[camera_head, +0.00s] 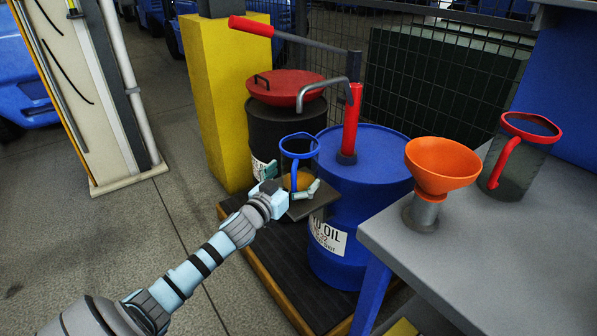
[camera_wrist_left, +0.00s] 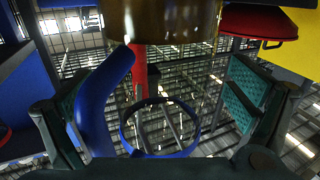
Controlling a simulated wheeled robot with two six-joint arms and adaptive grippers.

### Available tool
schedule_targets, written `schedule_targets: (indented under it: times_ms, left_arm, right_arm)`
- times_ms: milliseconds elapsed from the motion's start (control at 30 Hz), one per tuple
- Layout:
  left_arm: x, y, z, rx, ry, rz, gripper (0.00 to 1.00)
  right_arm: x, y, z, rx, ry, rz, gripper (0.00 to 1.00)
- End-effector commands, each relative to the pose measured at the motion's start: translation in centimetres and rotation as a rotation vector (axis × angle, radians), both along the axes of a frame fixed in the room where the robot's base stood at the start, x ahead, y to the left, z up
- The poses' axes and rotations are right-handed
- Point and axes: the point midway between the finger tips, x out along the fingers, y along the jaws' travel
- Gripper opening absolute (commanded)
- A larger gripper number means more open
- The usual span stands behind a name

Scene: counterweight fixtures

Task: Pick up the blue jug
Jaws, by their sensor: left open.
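The blue jug (camera_head: 294,171) has a blue rim and handle, a clear body and amber liquid low inside. It stands upright on a small grey shelf (camera_head: 303,209) in front of the blue drum. My left gripper (camera_head: 289,184) is open at the jug's handle side, with its fingers spread around the handle. In the left wrist view the jug's blue handle (camera_wrist_left: 95,100) lies between the two green-padded fingers, nearer the left one. The rim shows low in that view and the amber liquid at the top. I cannot tell whether a finger touches the handle.
A blue drum (camera_head: 375,165) with a red hand pump (camera_head: 352,120) stands behind the shelf. A black drum with a red lid (camera_head: 285,88) is beside a yellow post (camera_head: 222,95). An orange funnel (camera_head: 442,165) and a red-rimmed jug (camera_head: 515,160) stand on the grey bench (camera_head: 500,260).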

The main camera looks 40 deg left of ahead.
Motion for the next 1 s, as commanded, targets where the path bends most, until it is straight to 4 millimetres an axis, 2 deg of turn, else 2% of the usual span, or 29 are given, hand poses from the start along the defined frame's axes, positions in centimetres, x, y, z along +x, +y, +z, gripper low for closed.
schedule_targets:
  times_ms: [233,600,633,667,1000]
  left_arm:
    - [0.23,0.01,-0.05,0.003,0.000,0.000,0.97]
    - [0.20,0.02,-0.09,0.003,0.001,0.000,0.38]
    - [0.21,0.00,-0.03,0.004,-0.001,-0.001,0.37]
    - [0.21,0.00,-0.03,0.004,-0.001,-0.001,0.31]
    - [0.21,-0.02,0.31,0.003,0.000,-0.001,0.31]
  right_arm:
    - [-0.18,-0.04,-0.02,-0.001,0.003,0.001,0.40]
    - [-0.22,0.00,-0.03,0.000,0.003,0.001,0.40]
    - [-0.23,0.00,-0.04,0.000,0.003,0.001,0.40]
    - [-0.24,0.00,-0.04,0.000,0.004,0.001,0.40]
    - [-0.29,0.04,0.37,0.000,0.004,0.003,0.40]
